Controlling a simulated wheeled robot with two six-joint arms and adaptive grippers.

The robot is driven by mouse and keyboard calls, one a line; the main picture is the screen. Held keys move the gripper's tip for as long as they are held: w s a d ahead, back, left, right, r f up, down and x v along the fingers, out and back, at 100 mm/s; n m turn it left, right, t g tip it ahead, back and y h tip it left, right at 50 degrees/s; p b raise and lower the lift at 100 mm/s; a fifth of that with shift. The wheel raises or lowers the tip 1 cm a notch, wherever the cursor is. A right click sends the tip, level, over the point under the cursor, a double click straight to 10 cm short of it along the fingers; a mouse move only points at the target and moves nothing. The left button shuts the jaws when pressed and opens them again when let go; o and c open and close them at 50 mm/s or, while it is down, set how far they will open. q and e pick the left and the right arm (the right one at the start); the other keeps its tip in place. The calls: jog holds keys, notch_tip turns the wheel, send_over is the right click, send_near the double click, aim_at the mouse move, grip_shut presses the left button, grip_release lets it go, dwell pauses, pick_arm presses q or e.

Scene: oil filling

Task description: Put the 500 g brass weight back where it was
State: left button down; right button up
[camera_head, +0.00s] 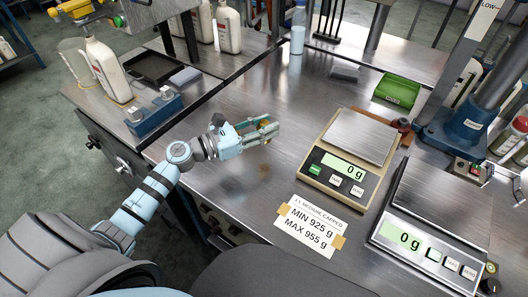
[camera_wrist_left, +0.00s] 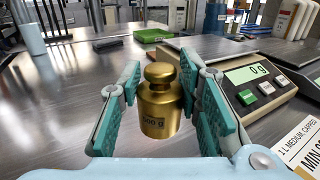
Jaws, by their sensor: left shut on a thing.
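The brass weight (camera_wrist_left: 159,108), marked 500 g, is upright between the teal fingers of my left gripper (camera_wrist_left: 160,110) in the left wrist view. The gripper is shut on it. In the head view my left gripper (camera_head: 264,132) is over the middle of the steel table, left of the near scale, and its fingers mostly hide the weight. My right gripper is in neither view.
A tan scale (camera_head: 351,143) reading 0 g stands right of the gripper. A second scale (camera_head: 421,222), also at 0 g, is at front right. A paper label (camera_head: 310,225) lies in front.

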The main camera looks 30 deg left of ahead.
pick_arm(q)
notch_tip(320, 180, down, 6)
jog(key=shift+f+b, duration=0.25)
jog(key=shift+b, duration=0.8)
jog(key=shift+r, duration=0.1)
jog(key=shift+f, duration=0.25)
jog(key=c, duration=1.2)
grip_release()
jog(key=shift+o, duration=0.2)
jog(key=shift+r, duration=0.1)
